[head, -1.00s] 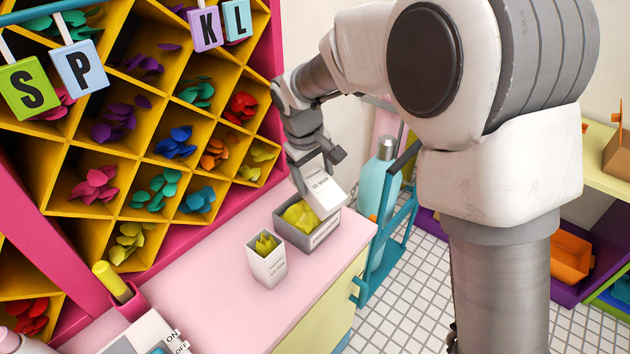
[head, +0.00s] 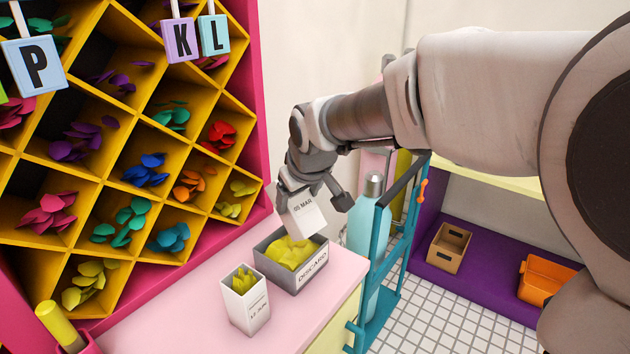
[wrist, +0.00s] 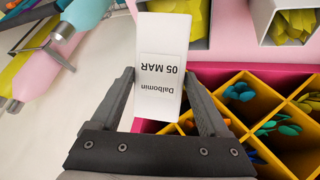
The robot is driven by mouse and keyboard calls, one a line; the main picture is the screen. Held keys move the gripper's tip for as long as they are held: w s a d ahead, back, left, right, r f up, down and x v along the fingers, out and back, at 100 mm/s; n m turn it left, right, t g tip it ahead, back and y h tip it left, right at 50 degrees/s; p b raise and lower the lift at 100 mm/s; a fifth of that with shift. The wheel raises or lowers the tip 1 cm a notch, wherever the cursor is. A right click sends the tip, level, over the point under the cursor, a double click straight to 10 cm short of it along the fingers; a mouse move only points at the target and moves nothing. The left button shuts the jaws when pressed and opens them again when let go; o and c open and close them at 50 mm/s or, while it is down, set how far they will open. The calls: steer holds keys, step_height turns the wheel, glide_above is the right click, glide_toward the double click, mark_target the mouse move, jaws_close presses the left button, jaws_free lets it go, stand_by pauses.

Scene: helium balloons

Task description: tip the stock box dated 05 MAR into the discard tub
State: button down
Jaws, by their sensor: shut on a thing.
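My gripper (head: 314,192) is shut on the white stock box (head: 305,216), whose label reads 05 MAR. In the wrist view the box (wrist: 163,60) sits between the two fingers, its label upside down with "Dalbomin" on it. The box is tilted above the grey discard tub (head: 304,276), at its back right part. The tub stands on the pink counter and holds yellow balloons (head: 291,252). The inside of the held box is hidden, so I cannot tell whether it is empty.
A second white box (head: 246,311) with yellow balloons stands left of the tub; its small label looks like 12 JUN. A yellow diamond rack (head: 132,190) of balloons rises behind. A teal cart (head: 379,250) with a gas bottle (head: 364,222) stands right of the counter.

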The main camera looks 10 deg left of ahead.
steer(key=shift+f+b, duration=0.2)
steer(key=shift+b, duration=0.55)
steer(key=shift+t+y+b, duration=0.4)
steer(key=shift+b, duration=0.35)
steer(key=b, duration=0.3)
steer(key=t+y+b, duration=0.1)
steer(key=b, duration=0.2)
steer(key=shift+r+m+y, duration=0.3)
steer(key=shift+t+b, duration=0.3)
steer(key=shift+b, duration=0.3)
steer(key=t+y+b, duration=0.1)
steer(key=b, duration=0.5)
steer(key=shift+r, duration=0.2)
steer(key=shift+r+y+b, duration=0.25)
steer(key=shift+y+b, duration=0.05)
steer(key=shift+b, duration=0.5)
steer(key=shift+r+t, duration=0.2)
steer(key=shift+t, duration=0.1)
